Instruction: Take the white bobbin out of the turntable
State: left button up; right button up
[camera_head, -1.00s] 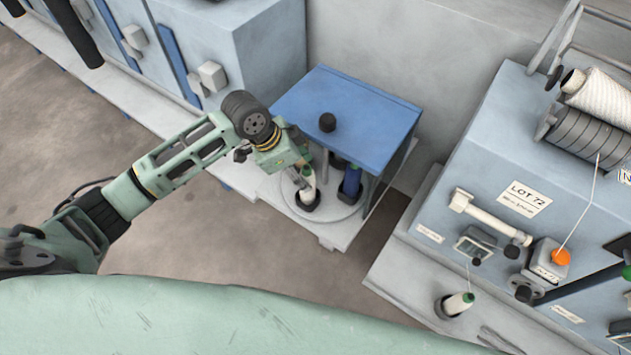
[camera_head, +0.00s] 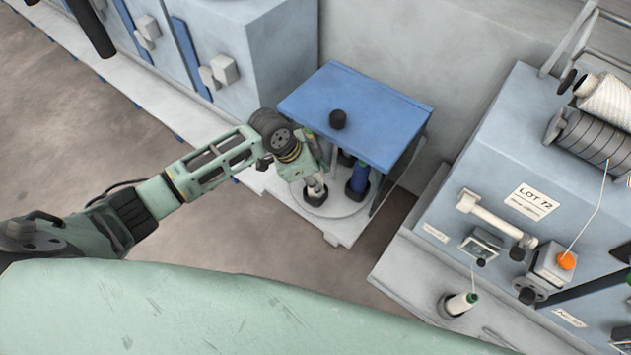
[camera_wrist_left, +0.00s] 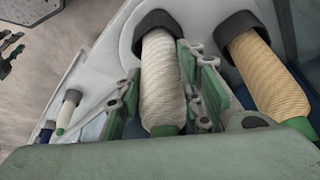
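The white bobbin (camera_head: 315,186) stands in a black holder on the pale round turntable (camera_head: 345,207), under the blue top. In the left wrist view the white bobbin (camera_wrist_left: 162,85) is pale yarn with a green end towards me, its far end in a black cup. My left gripper (camera_head: 313,178) is at the bobbin. In the left wrist view its fingers (camera_wrist_left: 160,98) are apart, one on each side of the bobbin; a thin gap shows on the left, and contact on the right is unclear. My right gripper is out of view.
A blue bobbin (camera_head: 358,178) stands close right of the white one; the wrist view shows a tan-yarn bobbin (camera_wrist_left: 258,75) beside it. The blue top (camera_head: 355,112) hangs over the turntable. A machine (camera_head: 490,190) with another white bobbin (camera_head: 461,303) stands at right.

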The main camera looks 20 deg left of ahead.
pick_arm(q)
jog(key=c, duration=0.7)
jog(key=shift+o, duration=0.2)
jog(key=shift+r, duration=0.15)
